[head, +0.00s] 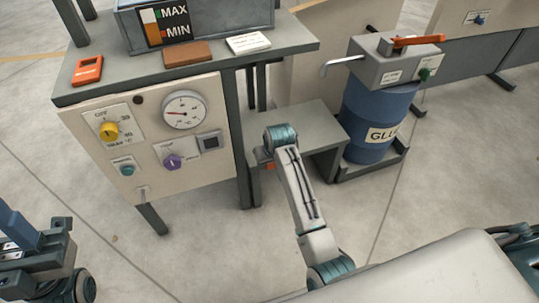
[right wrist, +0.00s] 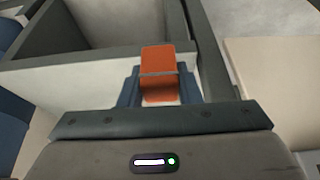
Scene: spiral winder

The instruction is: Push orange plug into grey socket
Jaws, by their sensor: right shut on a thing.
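The orange plug (right wrist: 158,75) is a block held between the blue fingers of my right gripper (right wrist: 160,92) in the right wrist view. In the head view only a small orange bit (head: 270,166) shows beneath my right wrist, near the low grey table; my right fingers are mostly hidden there. I cannot make out the grey socket in either view. My left gripper (head: 15,228) is at the lower left edge of the head view, partly cut off, away from the panel. I see nothing held in it, and its opening is unclear.
A control panel (head: 150,193) with dials and knobs hangs under a grey bench (head: 225,52) left of my right arm. A low grey table (head: 300,120) stands close to my right wrist. A blue glue drum (head: 375,115) stands right of it.

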